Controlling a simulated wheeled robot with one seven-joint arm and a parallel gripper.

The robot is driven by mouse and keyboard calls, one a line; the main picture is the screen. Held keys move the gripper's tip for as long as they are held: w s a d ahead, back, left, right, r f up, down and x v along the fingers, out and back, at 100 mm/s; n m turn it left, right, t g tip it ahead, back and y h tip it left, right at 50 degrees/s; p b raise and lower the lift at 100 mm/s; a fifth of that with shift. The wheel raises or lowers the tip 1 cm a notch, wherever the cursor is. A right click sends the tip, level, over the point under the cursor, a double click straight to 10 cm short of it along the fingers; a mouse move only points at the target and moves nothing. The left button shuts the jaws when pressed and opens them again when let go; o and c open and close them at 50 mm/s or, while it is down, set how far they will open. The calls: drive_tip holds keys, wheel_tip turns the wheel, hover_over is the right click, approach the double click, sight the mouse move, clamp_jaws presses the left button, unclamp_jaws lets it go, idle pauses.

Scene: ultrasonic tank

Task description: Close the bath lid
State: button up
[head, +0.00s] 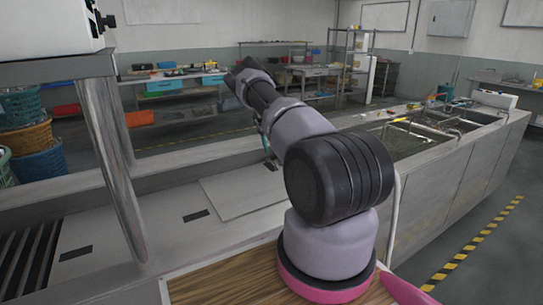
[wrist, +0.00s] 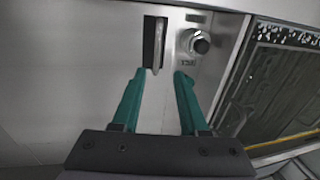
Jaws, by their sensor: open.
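My gripper (wrist: 160,74) shows in the wrist view with two teal fingers apart and nothing between them that I can see held. Just beyond the fingertips is an upright pale bar, like a handle (wrist: 158,45), in front of a dark slot in a metal surface. I cannot tell whether the fingers touch it. An open bath (wrist: 275,90) with a dark interior lies to the right; it may be the open basin (head: 405,140) in the head view. A flat pale panel (head: 235,192) on the counter may be the lid. My arm mostly hides the gripper in the head view.
A round knob (wrist: 196,42) with a small label sits right of the handle, close to the right fingertip. The long metal counter (head: 475,160) holds more basins. A metal post (head: 112,160) stands at left, near baskets (head: 35,150). Shelves (head: 175,85) line the back.

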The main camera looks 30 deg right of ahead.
drive_tip(key=shift+a+r, duration=0.25)
drive_tip(key=shift+r, duration=0.85)
drive_tip(key=shift+a+r, duration=0.2)
drive_tip(key=shift+r, duration=0.9)
